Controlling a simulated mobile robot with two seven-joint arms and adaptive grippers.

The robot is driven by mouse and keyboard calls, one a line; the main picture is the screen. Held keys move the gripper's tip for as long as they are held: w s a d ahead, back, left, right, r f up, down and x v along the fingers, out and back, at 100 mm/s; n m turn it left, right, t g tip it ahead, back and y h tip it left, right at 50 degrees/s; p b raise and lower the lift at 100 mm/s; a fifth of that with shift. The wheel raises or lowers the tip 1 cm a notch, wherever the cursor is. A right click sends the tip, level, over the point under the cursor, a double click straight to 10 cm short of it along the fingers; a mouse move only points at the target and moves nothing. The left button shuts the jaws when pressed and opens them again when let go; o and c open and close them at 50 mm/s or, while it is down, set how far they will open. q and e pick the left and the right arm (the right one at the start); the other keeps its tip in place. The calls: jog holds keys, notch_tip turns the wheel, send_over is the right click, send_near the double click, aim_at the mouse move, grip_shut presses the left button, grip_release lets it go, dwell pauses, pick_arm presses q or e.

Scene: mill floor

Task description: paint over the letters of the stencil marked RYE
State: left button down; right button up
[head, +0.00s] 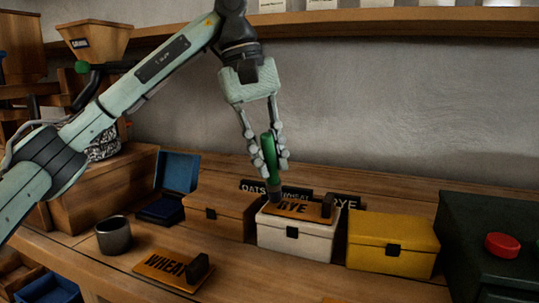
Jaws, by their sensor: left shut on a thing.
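The orange-brown stencil marked RYE (313,210) lies on the lid of the white box (295,242), its black upright grip (327,205) at its right end. My left gripper (269,158) is above the box's left part, shut on the green handle of a brush (270,152). The brush points down, slightly tilted. Its dark tip is at the stencil's left end, just left of the letters; I cannot tell whether it touches. The gripper fingers cover part of the handle. My right gripper is not in view.
A stencil marked WHEAT (163,263) lies on the bench beside a grey cup (113,235). A wooden box (218,213) and a yellow box (393,245) flank the white box. Name signs (345,202) stand behind. A dark green unit with a red button (503,245) is far right.

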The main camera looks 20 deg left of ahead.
pick_arm(q)
jog(key=shift+f, duration=0.3)
jog(key=shift+d, duration=0.15)
